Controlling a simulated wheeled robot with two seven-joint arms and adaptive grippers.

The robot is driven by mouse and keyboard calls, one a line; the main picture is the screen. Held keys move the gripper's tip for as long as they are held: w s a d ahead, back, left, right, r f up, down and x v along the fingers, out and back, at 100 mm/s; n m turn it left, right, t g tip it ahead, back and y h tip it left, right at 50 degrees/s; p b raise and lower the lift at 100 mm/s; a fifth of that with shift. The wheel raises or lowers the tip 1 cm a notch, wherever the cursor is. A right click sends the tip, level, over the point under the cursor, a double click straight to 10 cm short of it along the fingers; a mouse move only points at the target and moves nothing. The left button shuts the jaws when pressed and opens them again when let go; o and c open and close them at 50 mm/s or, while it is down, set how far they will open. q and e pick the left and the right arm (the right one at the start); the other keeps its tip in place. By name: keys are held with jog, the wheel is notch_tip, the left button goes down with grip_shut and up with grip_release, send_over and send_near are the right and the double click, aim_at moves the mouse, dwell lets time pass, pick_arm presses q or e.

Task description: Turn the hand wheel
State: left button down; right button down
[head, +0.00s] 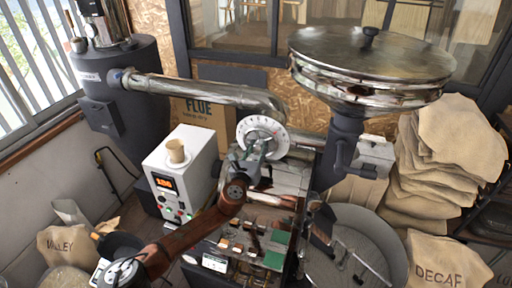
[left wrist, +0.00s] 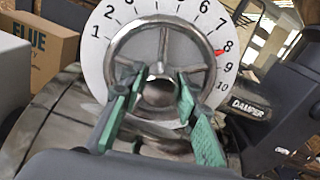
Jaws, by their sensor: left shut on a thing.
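The hand wheel (left wrist: 163,38) is a grey metal ring with spokes and a hub, in front of a white dial (left wrist: 95,50) numbered 1 to 10. A red pointer mark shows beside 8. A tag reading DAMPER (left wrist: 250,107) is at its lower right. In the head view the dial (head: 262,127) sits at the end of a metal pipe. My left gripper (head: 262,150) is at the wheel; in the left wrist view its green-padded fingers (left wrist: 160,84) are shut on the wheel, either side of its hub. My arm hides part of the wheel in the head view. My right gripper is out of view.
A roaster hopper with a metal lid (head: 370,52) stands right of the wheel. A white box with a red display (head: 165,184) and a paper cup (head: 175,151) stands left. The pipe (head: 195,90) runs above. Burlap sacks (head: 430,165) are piled at the right.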

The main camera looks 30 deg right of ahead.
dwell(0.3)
pick_arm(q)
jog(key=c, duration=1.8)
grip_release()
jog(key=o, duration=0.3)
jog(key=shift+o, duration=0.2)
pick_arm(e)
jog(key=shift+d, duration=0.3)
pick_arm(q)
jog(key=v, duration=1.2)
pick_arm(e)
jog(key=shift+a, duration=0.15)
